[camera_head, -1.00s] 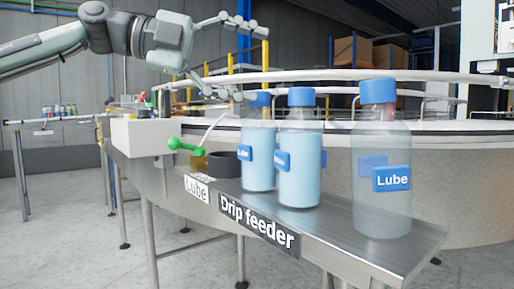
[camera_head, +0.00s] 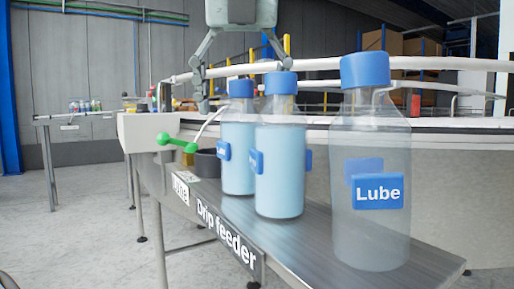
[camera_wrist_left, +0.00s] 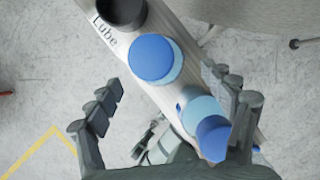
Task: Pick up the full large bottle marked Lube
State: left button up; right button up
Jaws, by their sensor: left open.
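Two large bottles of light-blue liquid with blue caps stand upright on the metal shelf: the left full bottle (camera_head: 238,160) and the middle full bottle (camera_head: 279,175). Both carry blue labels turned partly away. A clear bottle (camera_head: 371,225) marked Lube, with no blue liquid visible, stands nearest at right. My left gripper (camera_head: 244,86) is open and points down near the caps of the two full bottles, holding nothing. In the left wrist view the open fingers (camera_wrist_left: 165,100) spread to either side, with one blue cap (camera_wrist_left: 152,57) ahead between them and another (camera_wrist_left: 213,138) by the right finger. My right gripper is out of view.
The shelf (camera_head: 310,250) is labelled Drip feeder (camera_head: 225,236). A round conveyor with rails (camera_head: 450,125) runs close behind. Open floor lies at left.

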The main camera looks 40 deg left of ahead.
aim_at(241, 135)
pick_arm(q)
jog(key=x, duration=0.6)
jog(key=shift+w+a+f, duration=0.1)
jog(key=shift+a, duration=0.05)
jog(key=shift+c, duration=0.6)
jog(key=c, duration=1.4)
jog(key=shift+c, duration=0.7)
